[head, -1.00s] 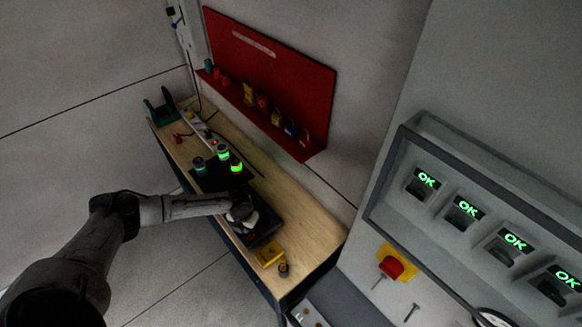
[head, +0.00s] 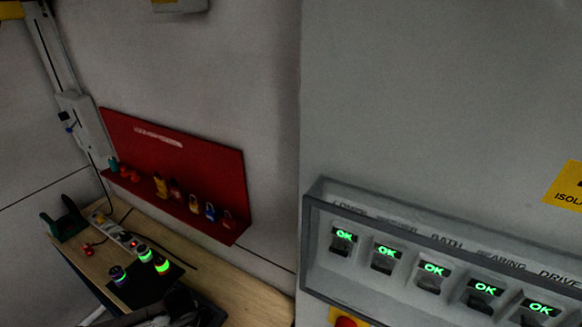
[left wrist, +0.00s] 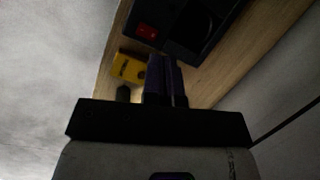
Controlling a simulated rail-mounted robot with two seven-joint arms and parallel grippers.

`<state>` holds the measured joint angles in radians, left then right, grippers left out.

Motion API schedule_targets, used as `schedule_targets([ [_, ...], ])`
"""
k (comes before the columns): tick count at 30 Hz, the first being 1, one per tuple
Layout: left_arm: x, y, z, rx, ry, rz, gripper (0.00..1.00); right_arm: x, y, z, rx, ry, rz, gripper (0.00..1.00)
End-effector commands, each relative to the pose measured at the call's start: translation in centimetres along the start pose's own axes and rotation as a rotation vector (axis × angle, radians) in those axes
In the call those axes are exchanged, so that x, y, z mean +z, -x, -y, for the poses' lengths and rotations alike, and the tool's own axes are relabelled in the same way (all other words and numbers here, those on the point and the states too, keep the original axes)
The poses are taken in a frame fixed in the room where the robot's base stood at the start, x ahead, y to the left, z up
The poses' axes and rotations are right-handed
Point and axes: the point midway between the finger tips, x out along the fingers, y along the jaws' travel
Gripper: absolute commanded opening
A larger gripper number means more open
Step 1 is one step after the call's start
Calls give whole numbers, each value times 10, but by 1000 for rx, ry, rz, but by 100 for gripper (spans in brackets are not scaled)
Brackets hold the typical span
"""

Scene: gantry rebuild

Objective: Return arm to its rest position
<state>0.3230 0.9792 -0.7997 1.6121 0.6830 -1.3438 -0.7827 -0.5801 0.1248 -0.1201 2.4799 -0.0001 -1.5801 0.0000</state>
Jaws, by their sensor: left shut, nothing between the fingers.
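In the left wrist view my left gripper (left wrist: 166,82) is shut and empty, its dark fingers together over the wooden workbench. In the head view only a part of my left arm shows at the bottom edge, over the bench (head: 250,297); its fingers cannot be made out there. My right gripper is in neither view.
The bench holds several lit green-ringed pieces on a black mat (head: 132,291), a power strip (head: 116,232) and a dark green holder (head: 64,222). A yellow item (left wrist: 128,68) lies near the fingers. A red board (head: 180,165) with padlocks and an OK display panel (head: 430,262) stand behind.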

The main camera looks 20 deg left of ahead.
Motion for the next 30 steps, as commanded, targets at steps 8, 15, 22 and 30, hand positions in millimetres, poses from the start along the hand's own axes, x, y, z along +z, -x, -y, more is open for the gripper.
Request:
schedule_targets([
  [8, -106, 142, 25, -370, 610, -231, 0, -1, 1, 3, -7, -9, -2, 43],
  [15, -148, 220, -57, -407, 934, -532, 0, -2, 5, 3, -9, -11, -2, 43],
  [22, -152, 195, -146, -174, 1147, -540, 0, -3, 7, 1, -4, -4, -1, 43],
  [30, -162, 164, -220, 15, 1199, -447, 0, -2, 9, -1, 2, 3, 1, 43],
])
